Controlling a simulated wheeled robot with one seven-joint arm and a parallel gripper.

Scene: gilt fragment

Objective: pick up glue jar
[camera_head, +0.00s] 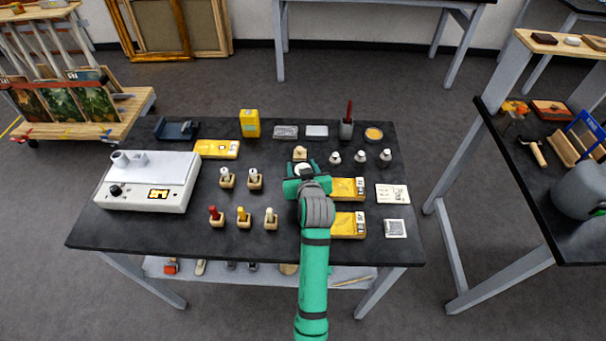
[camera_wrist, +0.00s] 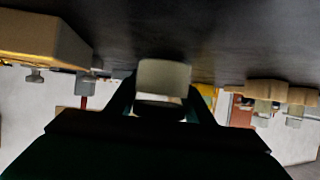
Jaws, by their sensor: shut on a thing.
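My gripper (camera_head: 304,183) is over the middle of the dark table, seen from behind and above, and its wrist hides part of what is under it. In the wrist view my gripper (camera_wrist: 162,108) has its dark fingers on both sides of a pale, off-white jar (camera_wrist: 164,76). I take this to be the glue jar. In the head view a white round top (camera_head: 303,169) shows just beyond the fingers. I cannot tell whether the jar touches the tabletop or is slightly above it.
Several small white-topped bottles (camera_head: 360,157) stand to the right, and yellow packets (camera_head: 348,188) lie beside my wrist. Bottles in wooden blocks (camera_head: 243,217) stand to the left, near a white device (camera_head: 150,183).

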